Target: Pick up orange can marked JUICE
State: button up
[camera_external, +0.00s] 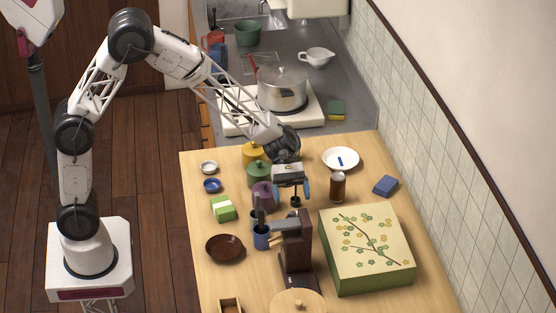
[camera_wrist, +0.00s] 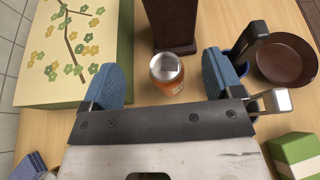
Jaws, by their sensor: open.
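An orange can (camera_wrist: 167,76) with a silver top stands upright in the wrist view, in the gap between my two blue fingers. No marking on it can be read. My gripper (camera_wrist: 166,76) is open and empty, with the fingers on either side of the can in that picture, not touching it. In the external view, my gripper (camera_external: 290,190) points down above the table, behind the brown grinder.
The dark brown grinder (camera_wrist: 175,25) stands close beyond the can. A large flowered box (camera_external: 365,245) is to the right in the external view. A brown can-like thing (camera_external: 338,188), a blue mug (camera_external: 261,238) and a brown bowl (camera_external: 225,248) stand around.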

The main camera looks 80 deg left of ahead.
aim_at(291, 212)
jog(key=shift+f, duration=1.75)
jog(key=shift+f, duration=1.5)
jog(key=shift+d+f, duration=0.2)
jog(key=shift+f, duration=0.15)
jog(key=shift+x, duration=1.3)
jog(key=c, duration=1)
